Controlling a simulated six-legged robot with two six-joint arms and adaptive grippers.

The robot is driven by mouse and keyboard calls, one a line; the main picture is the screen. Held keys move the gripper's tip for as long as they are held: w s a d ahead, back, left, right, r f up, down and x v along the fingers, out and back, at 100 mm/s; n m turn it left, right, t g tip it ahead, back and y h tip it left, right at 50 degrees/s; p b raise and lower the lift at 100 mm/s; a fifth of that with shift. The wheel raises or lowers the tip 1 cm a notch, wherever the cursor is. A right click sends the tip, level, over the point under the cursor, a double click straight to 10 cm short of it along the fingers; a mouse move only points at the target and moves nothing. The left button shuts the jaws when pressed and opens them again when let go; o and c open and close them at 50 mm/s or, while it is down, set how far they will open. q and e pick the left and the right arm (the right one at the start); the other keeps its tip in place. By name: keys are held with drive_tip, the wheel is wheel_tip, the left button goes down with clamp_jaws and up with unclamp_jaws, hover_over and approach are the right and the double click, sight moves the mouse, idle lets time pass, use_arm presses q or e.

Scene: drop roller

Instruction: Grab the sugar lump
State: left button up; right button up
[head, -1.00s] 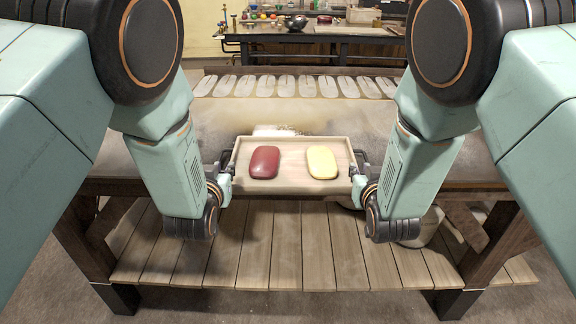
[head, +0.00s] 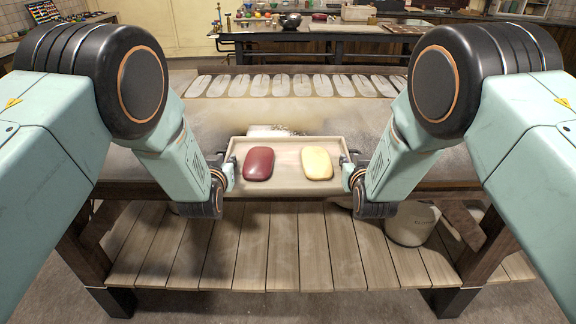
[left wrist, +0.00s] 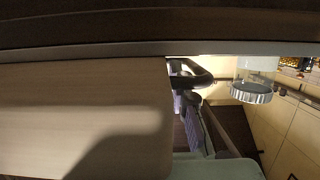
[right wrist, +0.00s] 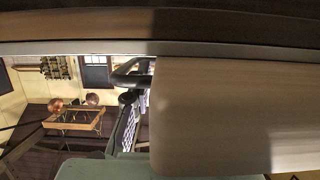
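A shallow pale tray (head: 288,188) is level between my two grippers at the table's front edge. On it lie a dark red rounded block (head: 258,163) at left and a cream-yellow rounded block (head: 317,163) at right, apart from each other. I cannot pick out a thing that is surely a sugar lump. My left gripper (head: 229,171) is at the tray's left end, and my right gripper (head: 349,172) is at its right end. Both appear closed on its dark handles, which show in the left wrist view (left wrist: 192,76) and right wrist view (right wrist: 130,74). The fingertips are partly hidden.
The wooden table (head: 330,120) has a row of pale oval-marked pieces (head: 290,85) along its back. A white patch (head: 272,131) lies just behind the tray. A pale bucket (head: 412,225) stands on the slatted lower shelf (head: 290,250). Another workbench (head: 330,32) stands further back.

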use_arm(q)
drive_tip(key=shift+s+a+r, duration=0.1)
drive_tip(key=shift+s, duration=0.05)
use_arm(e)
drive_tip(key=shift+s+r, duration=0.15)
use_arm(q)
drive_tip(key=shift+w, duration=0.2)
clamp_jaws()
use_arm(e)
drive_tip(key=shift+w+f, duration=0.2)
clamp_jaws()
drive_tip(key=shift+s, duration=0.1)
use_arm(q)
drive_tip(key=shift+s, duration=0.1)
use_arm(e)
drive_tip(key=shift+r, duration=0.1)
use_arm(q)
drive_tip(key=shift+r, duration=0.15)
use_arm(e)
drive_tip(key=shift+r, duration=0.2)
